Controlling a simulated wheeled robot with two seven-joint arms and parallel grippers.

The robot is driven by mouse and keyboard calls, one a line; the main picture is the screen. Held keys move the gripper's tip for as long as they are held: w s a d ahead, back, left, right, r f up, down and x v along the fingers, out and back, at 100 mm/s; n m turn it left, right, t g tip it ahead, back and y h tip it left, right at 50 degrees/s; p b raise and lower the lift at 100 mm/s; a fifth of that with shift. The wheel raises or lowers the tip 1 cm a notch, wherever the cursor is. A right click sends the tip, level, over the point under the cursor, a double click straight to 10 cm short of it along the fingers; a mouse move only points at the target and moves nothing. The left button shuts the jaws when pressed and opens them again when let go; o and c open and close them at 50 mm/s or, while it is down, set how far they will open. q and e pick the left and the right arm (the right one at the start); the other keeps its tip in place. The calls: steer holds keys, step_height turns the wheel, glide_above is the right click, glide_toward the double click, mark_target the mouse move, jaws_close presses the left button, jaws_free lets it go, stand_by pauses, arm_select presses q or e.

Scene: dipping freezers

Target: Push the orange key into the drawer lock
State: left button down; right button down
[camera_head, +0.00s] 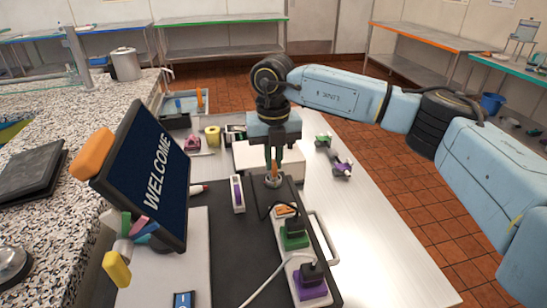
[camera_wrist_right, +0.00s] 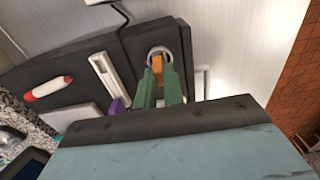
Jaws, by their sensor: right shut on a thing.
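The orange key (camera_wrist_right: 158,68) is between the green fingertips of my right gripper (camera_head: 273,158), which is shut on it and points down. In the wrist view the same gripper (camera_wrist_right: 160,88) holds the key at the round metal ring of the drawer lock (camera_wrist_right: 160,50). The lock (camera_head: 273,181) also shows in the head view, on the dark drawer front (camera_head: 253,198). The key overlaps the lock's opening; how deep it sits is hidden by the key and fingers. My left gripper is not in view.
A tilted screen reading WELCOME (camera_head: 150,180) stands on the left. A power strip (camera_head: 305,275) with green and purple plugs and a cable lies near the front. A white switch block (camera_head: 238,193) is left of the lock. The metal table at right (camera_head: 385,230) is mostly clear.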

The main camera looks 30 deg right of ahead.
steer(key=shift+f, duration=0.4)
stand_by(1.4)
steer(key=c, duration=1.4)
jaws_free()
steer(key=shift+c, duration=0.2)
steer(key=shift+r+p, duration=2)
steer(key=shift+r, duration=1)
steer(key=shift+r, duration=0.1)
